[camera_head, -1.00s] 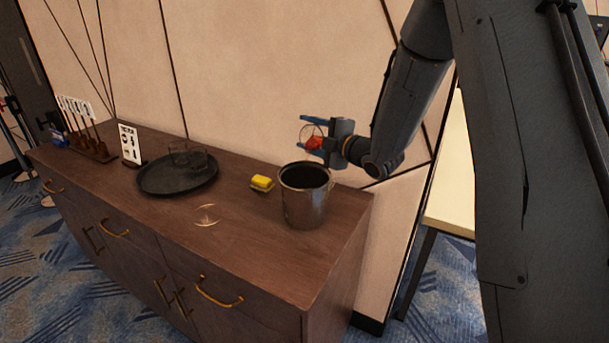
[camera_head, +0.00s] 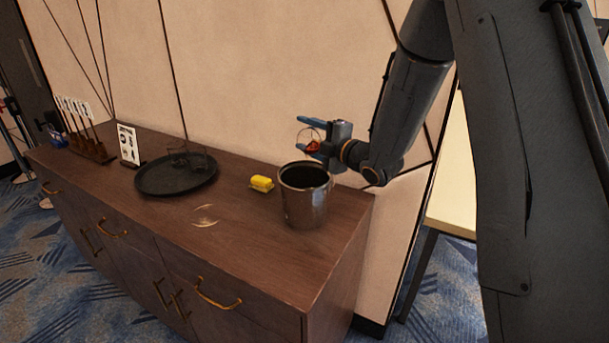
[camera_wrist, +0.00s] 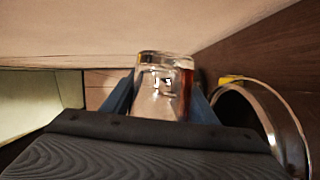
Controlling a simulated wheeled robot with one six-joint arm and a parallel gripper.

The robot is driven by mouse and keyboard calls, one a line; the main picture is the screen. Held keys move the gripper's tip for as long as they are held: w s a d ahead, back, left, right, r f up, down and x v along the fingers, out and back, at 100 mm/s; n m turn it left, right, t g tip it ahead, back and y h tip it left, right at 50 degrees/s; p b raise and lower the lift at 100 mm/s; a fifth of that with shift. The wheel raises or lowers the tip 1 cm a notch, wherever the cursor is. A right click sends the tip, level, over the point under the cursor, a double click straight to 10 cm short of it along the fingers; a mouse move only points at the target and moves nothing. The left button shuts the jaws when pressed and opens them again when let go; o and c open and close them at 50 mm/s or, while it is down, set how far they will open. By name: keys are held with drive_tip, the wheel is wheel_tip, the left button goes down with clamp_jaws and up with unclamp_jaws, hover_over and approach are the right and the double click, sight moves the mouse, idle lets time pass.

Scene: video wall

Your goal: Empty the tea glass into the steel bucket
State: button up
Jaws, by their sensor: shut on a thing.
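The tea glass (camera_wrist: 163,88) is a small clear tumbler held between the blue fingers of my gripper (camera_wrist: 163,95) in the wrist view. Reddish-brown tea shows along its right side there. In the head view my gripper (camera_head: 311,134) is shut on the glass (camera_head: 309,139), above and behind the rim of the steel bucket. The glass looks tilted, with red tea inside. The steel bucket (camera_head: 304,208) stands upright on the cabinet top near its right end, its inside dark. Its rim (camera_wrist: 262,104) shows at the right of the wrist view. No falling stream is visible.
A round black tray (camera_head: 150,187) with glassware (camera_head: 190,158) stands farther left, near a small sign (camera_head: 128,145) and a wooden rack (camera_head: 92,151). The wall is close behind my gripper.

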drive_tip(key=shift+r+n+t+b, duration=0.3)
drive_tip(key=shift+n+b, duration=0.3)
drive_tip(key=shift+b, duration=0.35)
drive_tip(key=shift+b, duration=0.3)
drive_tip(key=n+b, duration=0.2)
drive_tip(key=b, duration=0.1)
drive_tip(key=r+n+y+b, duration=0.1)
drive_tip(key=b, duration=0.1)
drive_tip(key=shift+s+a+t, duration=0.3)
drive_tip(key=shift+s, duration=0.05)
drive_tip(key=shift+d+r+m+p, duration=0.1)
drive_tip(key=shift+r+m+p, duration=0.15)
drive_tip(key=shift+p, duration=0.75)
drive_tip(key=shift+w+d+f+m+p, duration=0.15)
drive_tip(key=shift+m+p, duration=0.4)
drive_tip(key=shift+p, duration=0.4)
drive_tip(key=shift+w+d+f+m+h+p, duration=0.1)
drive_tip(key=shift+w+f+m+h+p, duration=0.2)
drive_tip(key=shift+m+p, duration=0.65)
drive_tip(key=shift+f+g, duration=0.4)
drive_tip(key=shift+p, duration=0.3)
drive_tip(key=shift+d+m+p, duration=0.1)
drive_tip(key=shift+m+p, duration=0.15)
drive_tip(key=shift+p, duration=0.3)
